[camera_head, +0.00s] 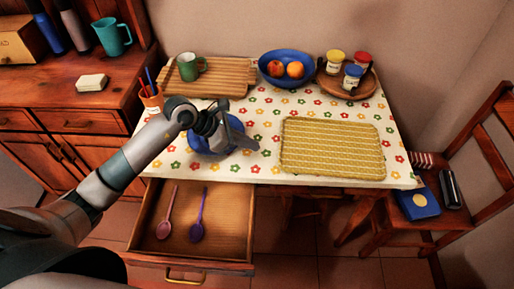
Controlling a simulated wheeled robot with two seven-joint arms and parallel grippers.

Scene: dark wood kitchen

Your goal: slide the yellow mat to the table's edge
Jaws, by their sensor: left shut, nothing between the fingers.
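The yellow mat (333,148) lies flat on the right half of the table (265,175), which has a white flowered cloth. Its front side is close to the table's front edge, with a narrow strip of cloth between them. My left gripper (248,143) is shut and empty, to the left of the mat and apart from it. It is over a blue dish (205,147) and hides part of it. I cannot tell whether it touches the dish. My right gripper is not in view.
A cutting board (235,75) with a green mug (188,67), a blue fruit bowl (270,60) and a round tray (333,88) with jars stand at the back. An open drawer (180,245) with two spoons juts out in front at left. A chair (440,235) stands at right.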

